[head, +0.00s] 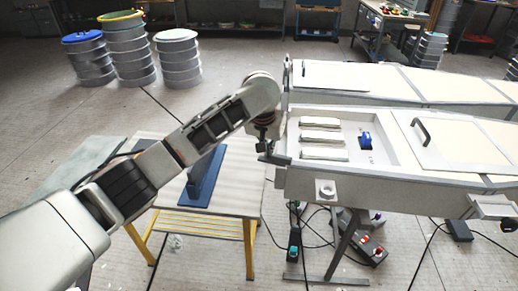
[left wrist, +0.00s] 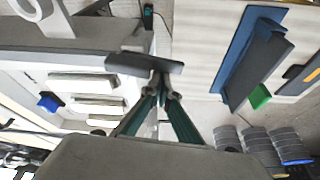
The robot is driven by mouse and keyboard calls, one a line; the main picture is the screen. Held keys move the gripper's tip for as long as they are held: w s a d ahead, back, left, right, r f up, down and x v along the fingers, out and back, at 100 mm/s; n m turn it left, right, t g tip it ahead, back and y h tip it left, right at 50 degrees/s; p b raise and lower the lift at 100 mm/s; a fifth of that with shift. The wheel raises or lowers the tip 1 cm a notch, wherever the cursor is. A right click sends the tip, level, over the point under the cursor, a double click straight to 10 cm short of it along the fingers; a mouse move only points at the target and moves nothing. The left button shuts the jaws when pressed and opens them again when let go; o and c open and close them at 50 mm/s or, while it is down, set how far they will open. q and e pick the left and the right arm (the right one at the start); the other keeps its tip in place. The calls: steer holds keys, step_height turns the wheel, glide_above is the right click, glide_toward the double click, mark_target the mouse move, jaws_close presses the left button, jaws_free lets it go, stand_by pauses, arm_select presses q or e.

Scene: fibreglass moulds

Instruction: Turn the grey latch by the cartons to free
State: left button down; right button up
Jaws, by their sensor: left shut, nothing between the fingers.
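The grey latch (head: 279,159) is a dark bar at the left end of the near pale mould bench, beside the pale flat cartons (head: 322,138). In the left wrist view the latch (left wrist: 140,62) lies crosswise just beyond my fingertips, and the cartons (left wrist: 84,82) are to the left. My left gripper (head: 264,146) is shut and empty, pointing down at the latch. Its green-sided fingers (left wrist: 163,86) meet close to the bar; I cannot tell if they touch it. The latch's pivot is hidden. My right gripper is not in view.
A blue clip (head: 366,141) sits in the tray by the cartons. A yellow-legged table (head: 240,190) with a blue angled piece (head: 205,175) stands left of the bench. Drums (head: 125,50) stand behind. Cables and a switch box (head: 366,248) lie on the floor.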

arm_select(q)
steer(key=shift+s+a+f, duration=0.1)
steer(key=shift+s+a, duration=0.1)
steer(key=shift+s, duration=0.2)
stand_by(0.6)
steer(key=shift+d, duration=0.15)
